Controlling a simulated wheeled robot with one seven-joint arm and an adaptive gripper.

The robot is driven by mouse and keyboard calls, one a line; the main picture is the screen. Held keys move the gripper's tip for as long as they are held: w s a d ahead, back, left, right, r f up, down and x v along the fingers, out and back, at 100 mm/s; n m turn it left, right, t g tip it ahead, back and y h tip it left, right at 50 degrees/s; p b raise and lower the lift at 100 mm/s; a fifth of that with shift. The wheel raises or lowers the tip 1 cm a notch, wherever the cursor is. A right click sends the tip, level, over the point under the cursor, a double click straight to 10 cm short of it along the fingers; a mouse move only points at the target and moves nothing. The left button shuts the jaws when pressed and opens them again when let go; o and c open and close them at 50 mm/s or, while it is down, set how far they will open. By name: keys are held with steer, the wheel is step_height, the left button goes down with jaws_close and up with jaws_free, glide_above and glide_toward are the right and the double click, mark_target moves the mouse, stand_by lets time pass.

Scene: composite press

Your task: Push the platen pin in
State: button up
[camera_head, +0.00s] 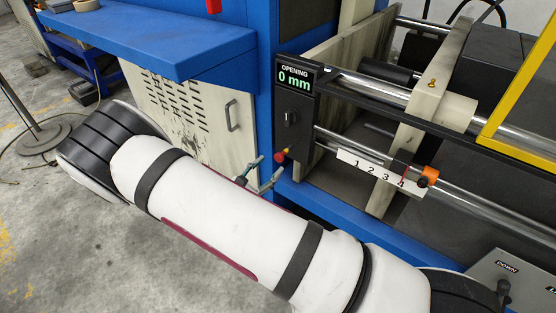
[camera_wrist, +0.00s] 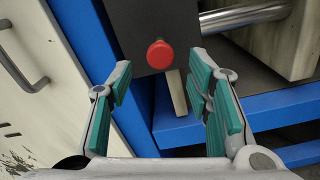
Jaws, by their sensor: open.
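A red round knob (camera_head: 281,157) sticks out of the lower part of the dark panel box (camera_head: 296,110). In the wrist view the red knob (camera_wrist: 160,54) faces me, between and beyond my fingertips. My gripper (camera_head: 263,174) is open and empty beside the knob, with its teal finger pads spread to either side in the wrist view (camera_wrist: 163,75). No contact with the knob is visible. The frames do not label which part is the platen pin.
The display (camera_head: 294,78) reads "OPENING 0 mm". A blue bench (camera_head: 150,40) and vented cabinet (camera_head: 190,110) stand at left. A yellow bar (camera_head: 515,95) crosses at right.

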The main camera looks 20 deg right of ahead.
mark_target(278, 159)
steer(key=x, duration=0.5)
steer(key=shift+w+d+b, duration=0.2)
steer(key=shift+d+b, duration=0.15)
steer(key=shift+c, duration=0.2)
